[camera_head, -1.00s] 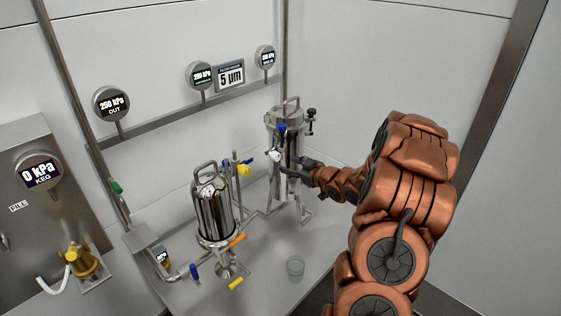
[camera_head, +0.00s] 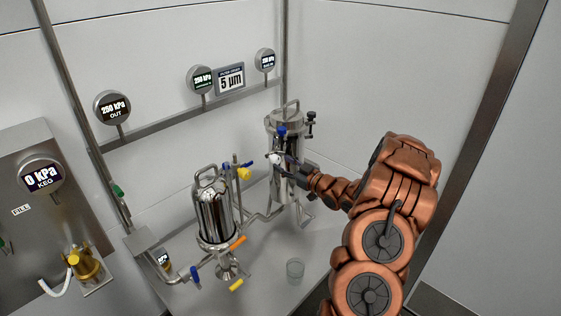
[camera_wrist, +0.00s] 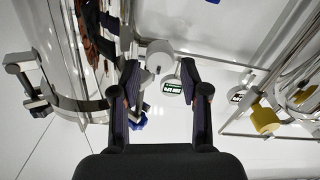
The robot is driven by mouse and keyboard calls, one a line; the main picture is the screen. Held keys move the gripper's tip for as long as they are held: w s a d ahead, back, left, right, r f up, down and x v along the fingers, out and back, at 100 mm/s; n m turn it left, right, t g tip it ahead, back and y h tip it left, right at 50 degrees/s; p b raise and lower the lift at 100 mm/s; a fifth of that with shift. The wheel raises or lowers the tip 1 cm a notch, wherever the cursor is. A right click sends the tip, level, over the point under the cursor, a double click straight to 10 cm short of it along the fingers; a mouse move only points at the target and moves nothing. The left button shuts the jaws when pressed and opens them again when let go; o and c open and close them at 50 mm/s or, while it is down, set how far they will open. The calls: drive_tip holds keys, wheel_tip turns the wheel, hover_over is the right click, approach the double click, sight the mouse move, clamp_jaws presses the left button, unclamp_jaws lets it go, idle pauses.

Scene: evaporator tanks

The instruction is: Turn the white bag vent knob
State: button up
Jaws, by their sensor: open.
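The white knob (camera_head: 276,158) is on the front of the tall back steel housing (camera_head: 284,130), below a blue handle. In the wrist view the white knob (camera_wrist: 159,52) is just beyond and between the fingertips, with clear gaps on both sides. My gripper (camera_head: 290,168) is beside the housing in the head view, and its fingers partly cover the area around the knob. In the wrist view my gripper (camera_wrist: 160,73) is open and empty, with one finger on each side of the knob's line. Contact with the knob is not visible.
A blue handle (camera_head: 281,131) is close above the knob. A shorter steel housing (camera_head: 214,215) stands front left with coloured valves. A yellow handle (camera_wrist: 264,118) is at right in the wrist view. The wall is behind.

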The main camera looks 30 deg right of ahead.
drive_tip(key=shift+x, duration=1)
drive_tip(key=shift+s, duration=0.1)
clamp_jaws()
